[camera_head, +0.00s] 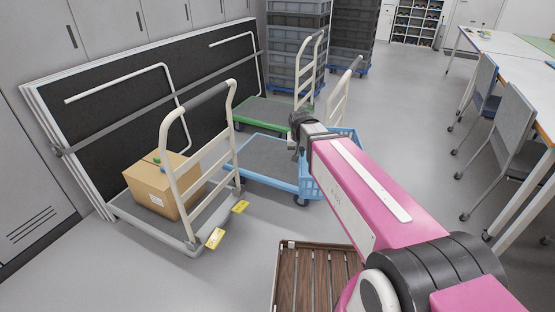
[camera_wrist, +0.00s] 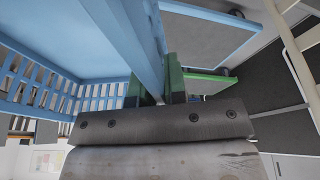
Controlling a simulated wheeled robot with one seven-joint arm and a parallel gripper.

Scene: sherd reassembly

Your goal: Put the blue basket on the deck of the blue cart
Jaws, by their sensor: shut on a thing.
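The blue basket (camera_head: 310,183) has slatted sides and shows on both sides of my pink arm. It also fills the upper left of the wrist view (camera_wrist: 40,85). My gripper (camera_wrist: 160,88) is shut on the basket's rim, with a green-padded finger on each side. In the head view my arm hides the fingertips and much of the basket. The blue cart (camera_head: 262,178) has a grey deck, bare where visible, and a pale handle at its right end. The basket is by the deck's right end; whether it touches the deck I cannot tell.
A grey cart (camera_head: 195,240) with a cardboard box (camera_head: 160,185) and yellow pedals stands in front. A green cart (camera_head: 265,110) stands behind the blue one. Stacked grey crates (camera_head: 298,50) are at the back. A slatted wooden surface (camera_head: 312,275) is near me. Chairs and tables line the right.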

